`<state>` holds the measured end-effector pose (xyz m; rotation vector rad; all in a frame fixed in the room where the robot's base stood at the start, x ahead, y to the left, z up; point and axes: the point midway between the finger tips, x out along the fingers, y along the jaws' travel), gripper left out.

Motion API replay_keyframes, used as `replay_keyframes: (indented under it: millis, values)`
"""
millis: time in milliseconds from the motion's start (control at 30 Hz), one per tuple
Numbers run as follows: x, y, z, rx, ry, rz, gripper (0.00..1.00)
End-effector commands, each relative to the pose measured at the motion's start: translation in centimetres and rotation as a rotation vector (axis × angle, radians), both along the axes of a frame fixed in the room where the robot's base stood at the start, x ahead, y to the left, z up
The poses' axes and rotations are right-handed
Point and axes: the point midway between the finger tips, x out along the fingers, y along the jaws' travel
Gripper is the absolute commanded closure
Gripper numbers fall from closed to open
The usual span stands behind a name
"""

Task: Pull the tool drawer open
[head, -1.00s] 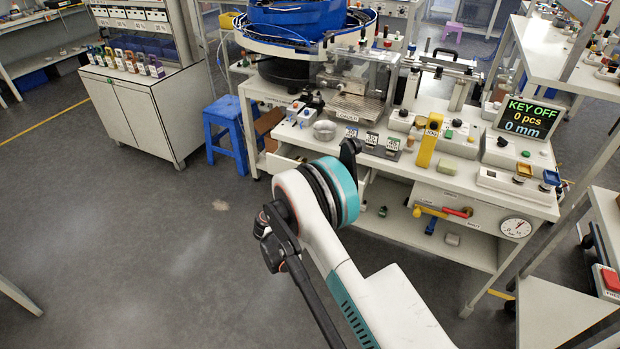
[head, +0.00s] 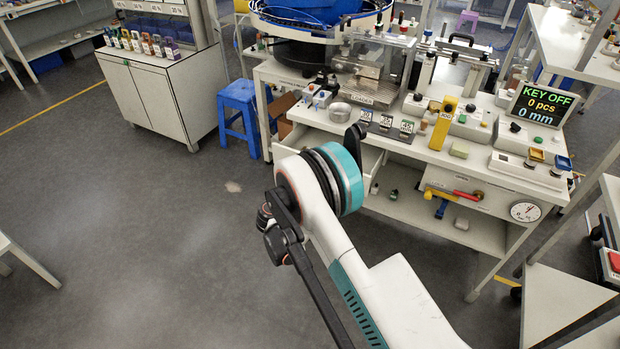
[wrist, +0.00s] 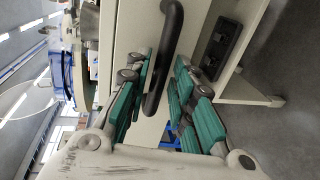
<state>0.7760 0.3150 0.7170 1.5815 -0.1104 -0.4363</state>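The tool drawer (head: 289,147) stands out from under the left part of the bench in the head view, partly open, with much of it hidden behind my arm. In the wrist view its pale front (wrist: 136,28) fills the middle and carries a curved black handle (wrist: 172,42). My gripper (wrist: 163,70) has its teal-padded fingers on either side of the handle bar, and they appear closed on it. The gripper itself is hidden behind my arm in the head view.
A blue stool (head: 238,105) stands left of the drawer. The floor (head: 150,240) to the left and front is clear.

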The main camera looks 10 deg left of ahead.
Motion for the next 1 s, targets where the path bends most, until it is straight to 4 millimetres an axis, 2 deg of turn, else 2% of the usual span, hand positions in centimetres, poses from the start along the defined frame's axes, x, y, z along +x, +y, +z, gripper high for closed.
replay_keyframes:
  millis: [333, 467, 800, 1000]
  values:
    - [-0.1, 0.0, 0.0, 0.0, -0.001, 0.0, 0.67]
    - [-0.9, 0.4, 0.3, -0.001, -0.001, 0.001, 0.67]
    - [-6.9, 2.6, 1.6, 0.0, 0.0, 0.003, 0.67]
    - [-9.8, 3.7, 2.2, -0.001, -0.001, 0.002, 0.67]
